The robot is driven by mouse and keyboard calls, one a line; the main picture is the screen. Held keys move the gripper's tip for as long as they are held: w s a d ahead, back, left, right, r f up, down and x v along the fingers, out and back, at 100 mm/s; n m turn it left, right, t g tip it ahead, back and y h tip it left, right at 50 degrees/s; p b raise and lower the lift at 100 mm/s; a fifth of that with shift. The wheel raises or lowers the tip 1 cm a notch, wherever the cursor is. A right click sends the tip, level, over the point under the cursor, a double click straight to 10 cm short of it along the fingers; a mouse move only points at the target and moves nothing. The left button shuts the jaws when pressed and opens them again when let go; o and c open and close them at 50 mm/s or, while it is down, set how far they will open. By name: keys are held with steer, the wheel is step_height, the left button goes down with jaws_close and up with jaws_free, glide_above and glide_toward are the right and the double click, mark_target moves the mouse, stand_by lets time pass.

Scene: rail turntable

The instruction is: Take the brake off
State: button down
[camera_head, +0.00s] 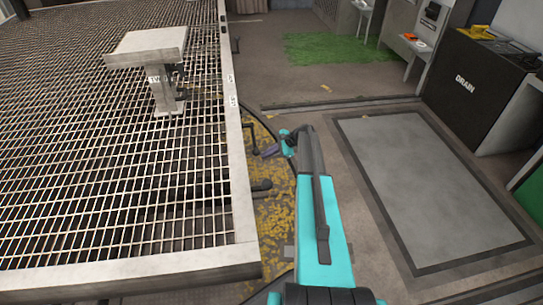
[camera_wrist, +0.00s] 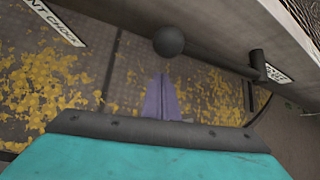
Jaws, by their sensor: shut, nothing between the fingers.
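A dark lever with a round ball knob (camera_wrist: 168,41) shows in the wrist view, just past my fingertips. Its rod runs right to a dark stub beside a white label (camera_wrist: 277,73) whose text I cannot read for sure. In the head view a thin bent dark lever (camera_head: 250,138) stands at the deck's right edge, close to my gripper (camera_head: 266,152). I cannot tell for sure which lever is the brake. My gripper (camera_wrist: 162,84) is shut and empty, its purple-grey fingers together. It appears apart from the knob, though the gap is hard to judge.
A large grating deck (camera_head: 241,190) fills the left, carrying a pale pedestal (camera_head: 148,46). A second dark handle (camera_head: 260,186) sticks out from its edge, nearer me. A grey floor panel (camera_head: 430,180) is clear at right. A black DRAIN cabinet (camera_head: 480,95) stands beyond it.

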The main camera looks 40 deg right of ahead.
steer(key=shift+s+a+r+b, duration=0.1)
steer(key=shift+a+r+b, duration=0.1)
steer(key=shift+a+r, duration=0.3)
steer(key=shift+a+r+b, duration=0.15)
steer(key=shift+a+r, duration=0.1)
steer(key=shift+r, duration=0.3)
